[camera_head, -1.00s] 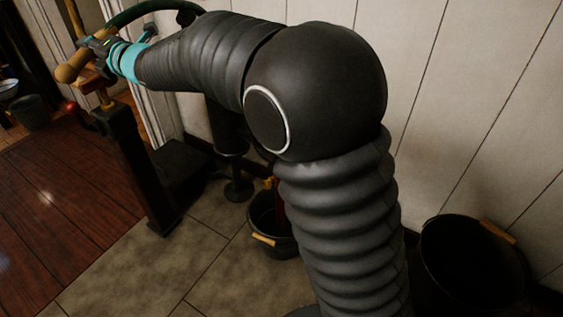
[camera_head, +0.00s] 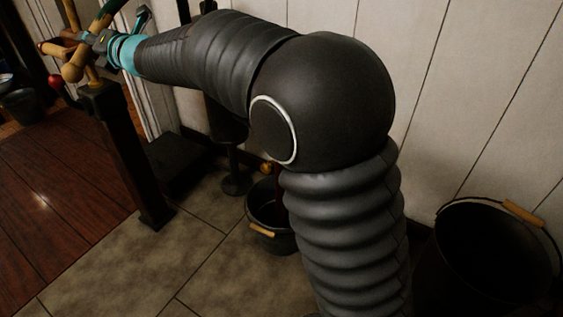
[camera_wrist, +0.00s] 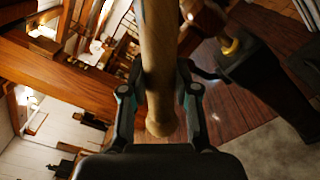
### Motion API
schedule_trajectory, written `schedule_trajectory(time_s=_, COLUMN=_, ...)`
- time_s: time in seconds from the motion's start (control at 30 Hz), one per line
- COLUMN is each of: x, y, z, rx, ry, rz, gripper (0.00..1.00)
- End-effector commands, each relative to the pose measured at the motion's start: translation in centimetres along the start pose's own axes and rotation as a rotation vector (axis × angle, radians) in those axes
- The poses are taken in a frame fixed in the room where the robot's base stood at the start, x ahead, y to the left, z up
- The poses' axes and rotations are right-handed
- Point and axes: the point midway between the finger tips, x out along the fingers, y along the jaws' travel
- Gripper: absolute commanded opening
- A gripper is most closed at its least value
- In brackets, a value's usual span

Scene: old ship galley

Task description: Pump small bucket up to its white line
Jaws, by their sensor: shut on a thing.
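My gripper (camera_head: 84,46) is at the upper left, shut on a wooden pump handle (camera_head: 72,72). In the wrist view the handle (camera_wrist: 157,85) runs between the two fingers, its rounded end toward the palm. A dark post (camera_head: 125,150) stands just below the handle. The small bucket (camera_head: 272,243), dark with a wooden grip, stands on the tiles by the wall, partly behind my arm. A brass-coloured piece (camera_head: 267,168) and a dark red strip show above it. I cannot tell whether the strip is liquid. No white line or fill level is readable.
A large dark bucket (camera_head: 490,270) with a wooden grip stands at the right by the white plank wall (camera_head: 450,100). My arm crosses the middle of the head view. Tiles (camera_head: 170,260) in front and the wooden floor (camera_head: 50,190) at left are clear.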

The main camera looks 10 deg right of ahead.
Motion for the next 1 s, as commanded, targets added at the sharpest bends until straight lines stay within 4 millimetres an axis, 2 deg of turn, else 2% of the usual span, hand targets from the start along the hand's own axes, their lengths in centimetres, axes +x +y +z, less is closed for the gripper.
schedule_trajectory(time_s=0.03, x=-0.1, y=-1.5, z=-0.8, rx=-0.016, ry=-0.001, rz=-0.007, gripper=0.00)
schedule_trajectory(time_s=0.1, x=-0.1, y=-1.9, z=-1.0, rx=-0.037, ry=0.000, rz=-0.007, gripper=0.00)
schedule_trajectory(time_s=0.53, x=0.1, y=-1.8, z=-1.2, rx=-0.061, ry=0.004, rz=-0.004, gripper=0.00)
schedule_trajectory(time_s=0.9, x=-0.1, y=-9.0, z=-2.4, rx=-0.301, ry=0.002, rz=-0.010, gripper=0.00)
schedule_trajectory(time_s=1.0, x=-0.1, y=-10.3, z=-2.6, rx=-0.353, ry=0.002, rz=-0.009, gripper=0.00)
